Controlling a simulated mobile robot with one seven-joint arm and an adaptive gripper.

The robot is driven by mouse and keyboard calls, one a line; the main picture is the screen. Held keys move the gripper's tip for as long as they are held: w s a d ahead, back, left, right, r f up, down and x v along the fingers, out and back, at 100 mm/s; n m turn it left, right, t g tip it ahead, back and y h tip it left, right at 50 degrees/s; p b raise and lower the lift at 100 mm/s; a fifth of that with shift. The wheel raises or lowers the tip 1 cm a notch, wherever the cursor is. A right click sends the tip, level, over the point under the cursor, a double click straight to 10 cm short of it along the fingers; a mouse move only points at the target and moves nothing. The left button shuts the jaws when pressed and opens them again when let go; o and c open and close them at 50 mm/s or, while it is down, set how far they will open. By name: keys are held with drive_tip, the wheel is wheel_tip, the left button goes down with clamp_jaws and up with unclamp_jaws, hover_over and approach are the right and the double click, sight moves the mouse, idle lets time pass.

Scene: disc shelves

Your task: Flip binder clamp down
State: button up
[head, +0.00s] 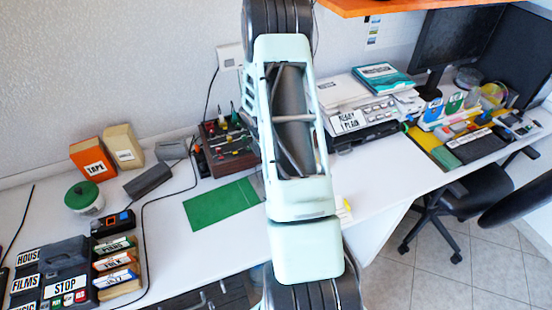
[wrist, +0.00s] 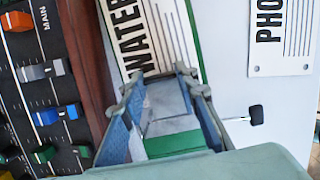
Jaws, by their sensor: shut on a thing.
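In the wrist view my gripper (wrist: 162,80) reaches up from the bottom edge, its two fingers over the lower end of a white card marked "WATER" (wrist: 135,40). A grey piece (wrist: 168,104) shows between the fingers, with a green surface below it. A thin grey lever with a black tip (wrist: 257,115) sticks out to the right of the fingers; it appears to be part of the binder clamp. My gripper is shut on the clamp, whose body is mostly hidden by the fingers. In the head view my arm hides the gripper and the clamp.
A slider panel marked "MAIN" (wrist: 35,85) lies close on the left. A white card marked "PHO" (wrist: 283,38) is at the upper right. In the head view a green mat (head: 220,203) lies left of my arm, with a knobbed box (head: 228,145) behind it.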

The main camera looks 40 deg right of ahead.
drive_tip(key=shift+d+f+y+p, duration=0.1)
drive_tip(key=shift+d+y+p, duration=0.1)
drive_tip(key=shift+y+p, duration=0.35)
drive_tip(key=shift+s+f, duration=0.1)
drive_tip(key=shift+f, duration=0.1)
drive_tip(key=o, duration=1.1)
drive_tip(key=shift+o, duration=0.2)
wheel_tip(320, 180, up, 12)
drive_tip(key=a, duration=0.2)
drive_tip(key=shift+w+f, duration=0.1)
drive_tip(key=shift+w, duration=0.1)
